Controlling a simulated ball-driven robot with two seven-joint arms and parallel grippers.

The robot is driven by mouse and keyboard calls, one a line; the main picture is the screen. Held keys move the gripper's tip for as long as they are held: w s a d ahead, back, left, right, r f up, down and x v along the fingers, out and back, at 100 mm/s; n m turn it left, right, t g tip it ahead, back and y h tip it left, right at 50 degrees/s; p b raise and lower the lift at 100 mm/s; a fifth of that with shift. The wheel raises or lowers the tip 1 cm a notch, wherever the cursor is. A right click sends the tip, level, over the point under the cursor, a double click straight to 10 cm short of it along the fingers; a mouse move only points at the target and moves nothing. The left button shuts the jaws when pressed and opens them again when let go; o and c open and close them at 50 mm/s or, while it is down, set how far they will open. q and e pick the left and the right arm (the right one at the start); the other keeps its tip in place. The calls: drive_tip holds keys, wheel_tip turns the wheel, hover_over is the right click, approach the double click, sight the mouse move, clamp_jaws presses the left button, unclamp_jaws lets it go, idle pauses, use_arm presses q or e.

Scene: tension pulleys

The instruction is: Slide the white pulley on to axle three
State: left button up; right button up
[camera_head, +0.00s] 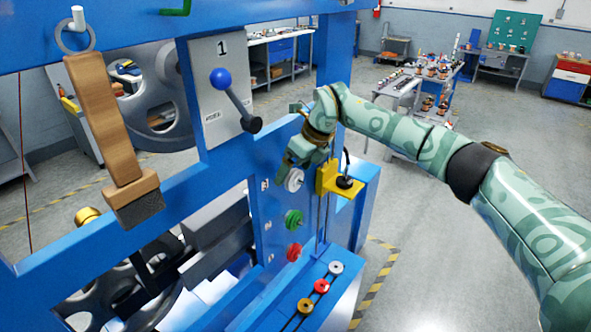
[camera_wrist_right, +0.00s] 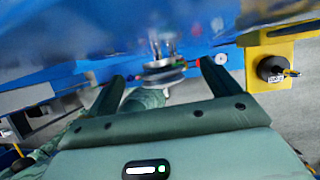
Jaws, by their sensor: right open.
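A white pulley (camera_head: 294,180) sits at the top of a column of pulleys on the blue panel, above a green pulley (camera_head: 293,219) and a red pulley (camera_head: 294,252). My right gripper (camera_head: 298,160) is just above and beside the white pulley. In the right wrist view, my right gripper (camera_wrist_right: 163,72) is open, with a pale pulley (camera_wrist_right: 164,75) between its fingertips; whether they touch it is unclear. The panel's small axle labels are unreadable, so I cannot tell which axle is three. My left gripper is out of view.
A yellow bracket with a black knob (camera_head: 345,182) stands close right of the white pulley; the bracket (camera_wrist_right: 262,52) also shows in the wrist view. Grey, red and yellow pulleys (camera_head: 321,286) line the lower blue ledge. A blue-knobbed lever (camera_head: 234,97) juts out above left.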

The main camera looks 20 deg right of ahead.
drive_tip(key=shift+w+d+r+p, duration=0.1)
drive_tip(key=shift+d+r+p, duration=0.1)
drive_tip(key=shift+r+p, duration=1.35)
drive_tip(key=shift+w+d+r+p, duration=0.15)
drive_tip(key=shift+r+p, duration=0.9)
drive_tip(key=shift+r, duration=0.95)
drive_tip(key=shift+f, duration=0.1)
drive_tip(key=shift+s, duration=0.1)
